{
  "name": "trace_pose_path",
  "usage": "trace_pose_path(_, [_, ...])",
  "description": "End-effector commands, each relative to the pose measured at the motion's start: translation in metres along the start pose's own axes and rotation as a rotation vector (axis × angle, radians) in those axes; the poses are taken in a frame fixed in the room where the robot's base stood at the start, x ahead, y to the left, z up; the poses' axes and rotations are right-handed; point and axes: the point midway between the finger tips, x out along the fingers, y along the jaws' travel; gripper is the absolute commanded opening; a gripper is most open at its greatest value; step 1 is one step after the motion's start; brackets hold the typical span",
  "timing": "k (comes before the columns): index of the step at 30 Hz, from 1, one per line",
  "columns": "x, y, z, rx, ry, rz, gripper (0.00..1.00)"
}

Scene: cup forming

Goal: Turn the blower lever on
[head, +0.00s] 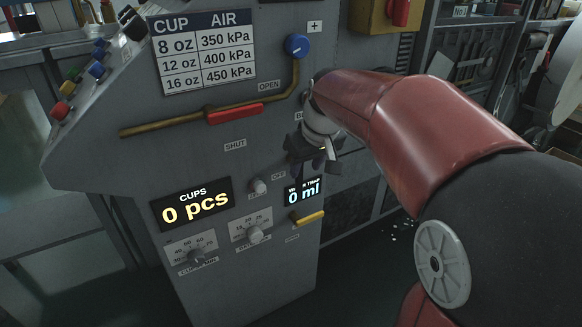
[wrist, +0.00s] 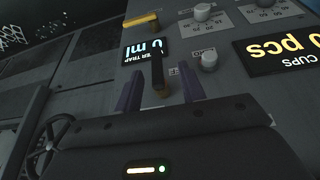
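In the wrist view a dark lever with a brownish end (wrist: 157,66) stands out from the grey panel; it seems to be the blower lever, but its label is not readable. My gripper (wrist: 160,72) is open, with one purple finger on each side of this lever and visible gaps between. In the head view my gripper (head: 312,160) is at the right part of the machine's front panel, below a mostly covered label starting with "B". There the gripper and wrist hide the lever.
The panel has a red-handled valve (head: 235,114) on a brass pipe, a blue knob (head: 297,45), a small knob (head: 259,186), a yellow lever (head: 307,218), a cups display (head: 192,205) and a water trap display (head: 303,191). The small knob lies close to my gripper.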

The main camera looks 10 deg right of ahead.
Motion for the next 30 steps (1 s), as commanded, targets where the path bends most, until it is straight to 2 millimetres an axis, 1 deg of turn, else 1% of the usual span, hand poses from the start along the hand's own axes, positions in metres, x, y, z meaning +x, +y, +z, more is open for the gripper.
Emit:
trace_pose_path(1, [0.005, 0.006, -0.010, -0.005, -0.001, -0.015, 0.40])
trace_pose_path(3, [0.010, 0.011, -0.019, -0.015, 0.001, -0.028, 0.40])
trace_pose_path(6, [0.016, 0.015, -0.025, -0.024, 0.003, -0.038, 0.40])
trace_pose_path(10, [0.029, 0.014, -0.025, -0.026, 0.003, -0.040, 0.40])
trace_pose_path(18, [0.072, 0.012, -0.025, -0.025, 0.001, -0.040, 0.40])
trace_pose_path(21, [0.083, 0.012, -0.025, -0.025, 0.002, -0.039, 0.40])
trace_pose_path(25, [0.091, 0.011, -0.026, -0.024, 0.004, -0.038, 0.40])
trace_pose_path(30, [0.092, 0.011, -0.026, -0.025, 0.005, -0.037, 0.40])
